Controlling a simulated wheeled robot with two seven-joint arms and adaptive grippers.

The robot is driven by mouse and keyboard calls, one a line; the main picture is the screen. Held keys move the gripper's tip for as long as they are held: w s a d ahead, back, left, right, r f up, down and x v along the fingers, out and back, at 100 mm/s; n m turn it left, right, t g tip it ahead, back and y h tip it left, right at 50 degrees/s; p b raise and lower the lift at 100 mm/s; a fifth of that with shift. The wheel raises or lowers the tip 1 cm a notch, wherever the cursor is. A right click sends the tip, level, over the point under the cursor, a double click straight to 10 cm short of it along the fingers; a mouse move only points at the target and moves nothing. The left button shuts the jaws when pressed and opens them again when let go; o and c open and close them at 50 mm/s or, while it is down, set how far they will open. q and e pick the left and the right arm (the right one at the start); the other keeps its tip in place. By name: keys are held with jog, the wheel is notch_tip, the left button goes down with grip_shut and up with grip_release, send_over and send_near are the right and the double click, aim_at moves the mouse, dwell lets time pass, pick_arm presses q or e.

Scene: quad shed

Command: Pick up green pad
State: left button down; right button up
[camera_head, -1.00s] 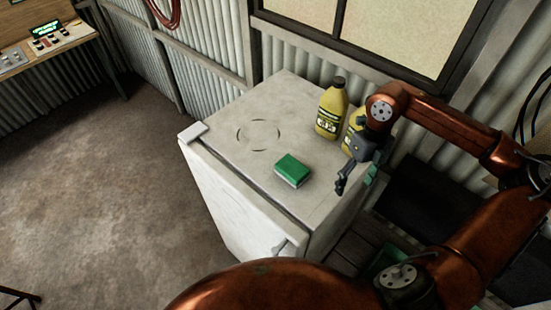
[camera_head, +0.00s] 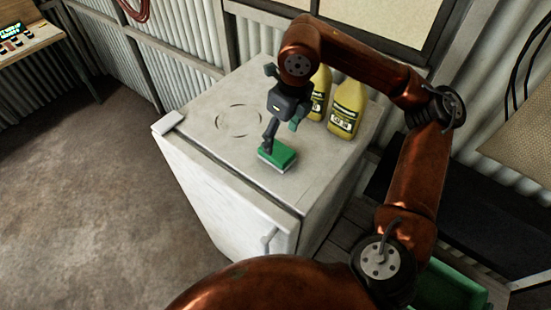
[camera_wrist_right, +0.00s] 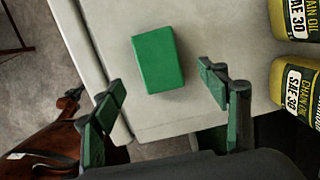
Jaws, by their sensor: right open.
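The green pad (camera_head: 278,155) is a small block with a green top and a pale lower layer. It lies on the top of the white cabinet (camera_head: 215,95), near its front edge. My right gripper (camera_head: 273,135) is above and beside the pad in the head view and covers a little of it. In the right wrist view the pad (camera_wrist_right: 158,60) lies beyond the open fingertips, roughly in line with the gap between them. The green-lined fingers of my right gripper (camera_wrist_right: 163,90) are spread wide with nothing between them. My left gripper is not in view.
Two yellow oil bottles (camera_head: 346,108) stand on the cabinet top, close to the right of my right gripper. They show at the right edge of the wrist view (camera_wrist_right: 297,85). The cabinet top left of the pad is clear, with a faint circle mark. A green container (camera_head: 450,285) is at the lower right.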

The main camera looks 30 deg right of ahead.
aim_at(277, 149)
jog(key=f, duration=0.2)
jog(key=f+p, duration=0.1)
jog(key=f, duration=0.1)
jog(key=w+f+p, duration=0.1)
jog(key=f, duration=0.1)
jog(key=shift+a, duration=0.3)
jog(key=shift+w+f, duration=0.1)
jog(key=shift+f, duration=0.55)
jog(key=shift+c, duration=0.4)
jog(key=c, duration=1.2)
jog(key=shift+r, duration=0.15)
